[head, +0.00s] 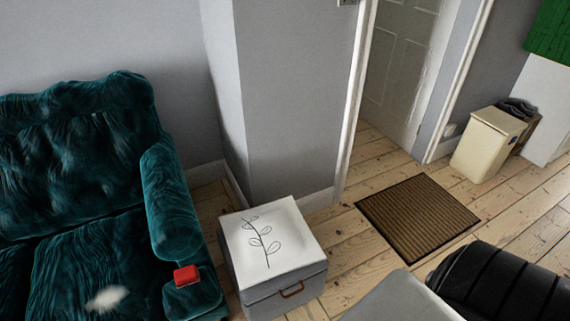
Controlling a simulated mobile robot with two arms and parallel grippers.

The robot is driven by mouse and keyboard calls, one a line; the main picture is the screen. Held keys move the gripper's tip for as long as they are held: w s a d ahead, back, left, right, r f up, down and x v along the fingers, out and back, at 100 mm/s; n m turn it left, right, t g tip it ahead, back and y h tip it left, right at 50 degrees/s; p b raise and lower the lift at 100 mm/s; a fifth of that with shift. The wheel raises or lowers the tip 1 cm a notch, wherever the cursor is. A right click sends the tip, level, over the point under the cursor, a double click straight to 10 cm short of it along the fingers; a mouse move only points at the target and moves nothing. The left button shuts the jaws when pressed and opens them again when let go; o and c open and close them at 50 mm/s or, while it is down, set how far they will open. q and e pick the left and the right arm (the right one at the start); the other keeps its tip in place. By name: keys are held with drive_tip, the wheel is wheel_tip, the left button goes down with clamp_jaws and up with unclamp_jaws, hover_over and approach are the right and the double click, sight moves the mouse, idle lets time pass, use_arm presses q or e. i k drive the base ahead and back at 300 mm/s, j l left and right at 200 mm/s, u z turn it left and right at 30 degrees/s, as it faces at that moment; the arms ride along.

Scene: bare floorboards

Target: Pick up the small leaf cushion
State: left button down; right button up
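The small leaf cushion (285,240) is white and square, with a dark line drawing of a leafy sprig. It lies flat on top of a grey box (262,300) that has a brown handle on its front. The cushion covers nearly all of the box's top. Neither of my grippers is in the head view.
A wall corner is behind the box. A brown doormat (417,217), a cream bin (487,145) and a black ribbed object (500,285) are at right.

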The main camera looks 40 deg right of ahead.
sight(265, 241)
drive_tip(key=z, duration=1)
